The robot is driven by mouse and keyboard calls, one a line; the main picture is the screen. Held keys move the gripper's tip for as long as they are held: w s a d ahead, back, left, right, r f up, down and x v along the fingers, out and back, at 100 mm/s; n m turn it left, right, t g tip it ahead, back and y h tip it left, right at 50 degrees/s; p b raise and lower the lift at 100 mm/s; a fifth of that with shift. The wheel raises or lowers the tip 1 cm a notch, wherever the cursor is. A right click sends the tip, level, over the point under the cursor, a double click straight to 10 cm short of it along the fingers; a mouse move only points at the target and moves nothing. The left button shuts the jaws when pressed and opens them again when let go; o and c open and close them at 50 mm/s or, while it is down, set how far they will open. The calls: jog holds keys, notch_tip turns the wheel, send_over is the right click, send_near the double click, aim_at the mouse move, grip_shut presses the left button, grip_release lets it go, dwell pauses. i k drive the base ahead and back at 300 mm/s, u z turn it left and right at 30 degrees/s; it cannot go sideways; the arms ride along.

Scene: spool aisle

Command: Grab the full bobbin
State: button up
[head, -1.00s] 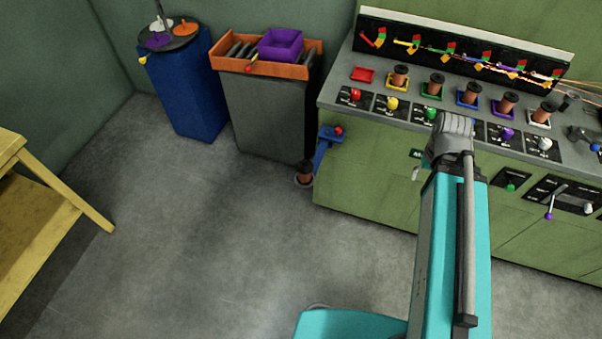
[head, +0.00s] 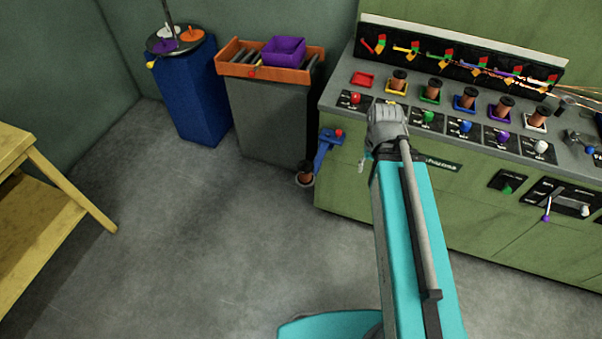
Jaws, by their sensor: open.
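Several copper-brown bobbins stand upright on coloured square holders on the green machine's top: on the yellow holder (head: 398,80), the green holder (head: 432,91), the blue holder (head: 466,98), the purple holder (head: 501,107) and the white holder (head: 537,117). Another dark-ended brown bobbin (head: 305,172) stands low beside the machine's left end, under a blue bracket (head: 326,148). I cannot tell which bobbin is full. My teal arm reaches up in front of the machine. My gripper is not visible; the arm's grey joint blocks that area.
Knobs and levers line the machine's front edge (head: 440,118). Left of it stand a grey bin (head: 270,115) with an orange tray and purple box (head: 284,50), and a blue bin (head: 187,95). A yellow table (head: 30,200) is at far left. The floor between is clear.

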aim_at(305, 167)
jog(key=k, duration=1.5)
jog(key=z, duration=0.5)
jog(key=i, duration=1.05)
jog(key=u, duration=0.05)
